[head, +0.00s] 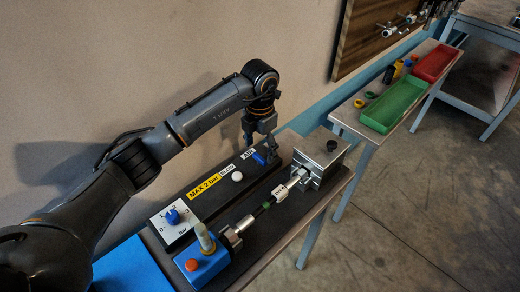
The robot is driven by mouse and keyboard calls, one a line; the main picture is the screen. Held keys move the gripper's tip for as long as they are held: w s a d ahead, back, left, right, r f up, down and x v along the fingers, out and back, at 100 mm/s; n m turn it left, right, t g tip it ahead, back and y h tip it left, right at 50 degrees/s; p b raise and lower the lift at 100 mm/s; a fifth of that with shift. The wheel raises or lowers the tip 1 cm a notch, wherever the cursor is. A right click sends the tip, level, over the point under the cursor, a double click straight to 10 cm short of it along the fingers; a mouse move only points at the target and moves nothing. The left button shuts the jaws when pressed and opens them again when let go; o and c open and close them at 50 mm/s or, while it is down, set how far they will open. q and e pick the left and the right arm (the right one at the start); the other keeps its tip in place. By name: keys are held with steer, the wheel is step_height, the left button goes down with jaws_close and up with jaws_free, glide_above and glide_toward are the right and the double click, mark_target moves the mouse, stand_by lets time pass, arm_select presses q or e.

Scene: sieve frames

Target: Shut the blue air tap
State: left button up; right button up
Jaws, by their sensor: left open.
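The blue air tap (258,159) sits on the dark panel beside a white label that seems to read AIR (247,153). It shows as a small blue piece, partly hidden by my gripper, so I cannot tell which way it is turned. My left gripper (268,150) comes down from above in the head view, with its open fingers right at the tap's far side. I cannot tell whether a finger touches the tap. My right gripper is not in view.
A blue knob (173,216) on a white dial, a white button (237,176) and a yellow MAX 2 bar label (203,188) are along the panel. A clamped rod assembly (265,206) runs in front. Green (394,105) and red (436,63) trays stand on a farther bench.

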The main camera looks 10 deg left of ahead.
mark_target(260, 159)
arm_select(q)
steer(key=shift+s+f, duration=0.15)
steer(key=shift+f, duration=1.1)
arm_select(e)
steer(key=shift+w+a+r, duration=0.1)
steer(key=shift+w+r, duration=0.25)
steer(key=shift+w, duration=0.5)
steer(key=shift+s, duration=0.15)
arm_select(q)
steer(key=shift+c, duration=0.8)
steer(key=c, duration=1)
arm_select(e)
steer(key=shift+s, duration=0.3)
